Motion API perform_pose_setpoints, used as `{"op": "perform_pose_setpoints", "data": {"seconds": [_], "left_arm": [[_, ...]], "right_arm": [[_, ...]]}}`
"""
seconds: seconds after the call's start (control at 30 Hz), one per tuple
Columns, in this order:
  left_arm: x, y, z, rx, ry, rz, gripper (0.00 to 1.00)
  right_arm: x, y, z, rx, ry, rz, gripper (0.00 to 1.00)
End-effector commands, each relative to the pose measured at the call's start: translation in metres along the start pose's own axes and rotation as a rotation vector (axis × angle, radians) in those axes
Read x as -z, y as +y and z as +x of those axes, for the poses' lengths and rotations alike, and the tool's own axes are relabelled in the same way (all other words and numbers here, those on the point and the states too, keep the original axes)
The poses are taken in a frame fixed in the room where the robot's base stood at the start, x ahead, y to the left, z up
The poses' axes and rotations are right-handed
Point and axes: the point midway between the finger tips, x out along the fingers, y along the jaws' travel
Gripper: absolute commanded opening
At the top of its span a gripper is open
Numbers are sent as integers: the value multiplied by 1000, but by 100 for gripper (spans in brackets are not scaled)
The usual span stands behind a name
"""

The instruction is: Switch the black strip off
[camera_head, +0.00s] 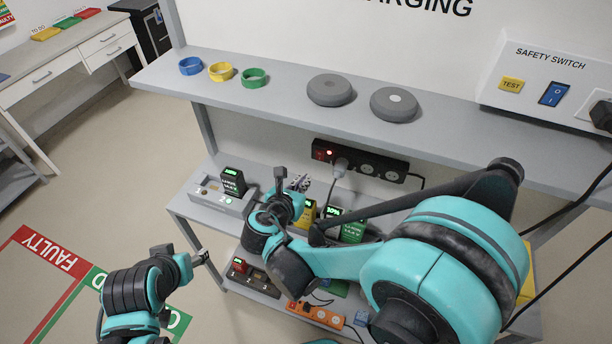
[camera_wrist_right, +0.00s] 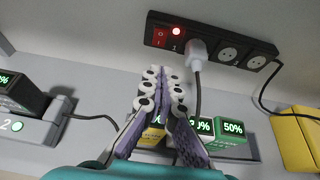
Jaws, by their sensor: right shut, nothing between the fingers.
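The black strip (camera_head: 375,165) is fixed to the wall panel under the upper shelf. In the right wrist view the strip (camera_wrist_right: 225,50) has a red switch (camera_wrist_right: 160,38) at its left end beside a glowing red light (camera_wrist_right: 176,31). A grey-white plug (camera_wrist_right: 196,50) sits in its first socket, and the other sockets are empty. My right gripper (camera_head: 300,183) is shut and empty, below and left of the strip; its fingertips (camera_wrist_right: 163,80) are apart from the switch. My left gripper (camera_head: 200,257) is far from the strip, low at left; its fingers are too small to read.
Battery packs with lit displays (camera_head: 354,230) stand on the middle shelf below the strip. The upper shelf (camera_head: 440,130) overhangs, with coloured rings (camera_head: 221,71) and grey discs (camera_head: 394,104). An orange strip (camera_head: 316,316) lies on the lower shelf. A safety switch box (camera_head: 550,85) is at right.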

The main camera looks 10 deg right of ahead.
Motion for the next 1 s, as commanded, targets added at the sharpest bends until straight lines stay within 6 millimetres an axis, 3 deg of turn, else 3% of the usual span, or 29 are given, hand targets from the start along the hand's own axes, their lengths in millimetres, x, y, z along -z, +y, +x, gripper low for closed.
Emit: {"op": "perform_pose_setpoints", "data": {"seconds": [0.3, 0.5, 0.7, 1.0], "left_arm": [[-10, 0, 15, 0, 0, 0, 54], [-12, 0, 17, 0, 0, 0, 54], [-13, 0, 19, 0, 0, 0, 54], [-13, 0, 19, 0, 0, 0, 54]], "right_arm": [[2, -1, 70, 4, 0, 2, 0], [-11, -1, 99, 3, 1, 2, 0], [-20, -1, 111, 1, 0, 0, 0], [-21, 0, 112, 0, 1, 0, 0]]}}
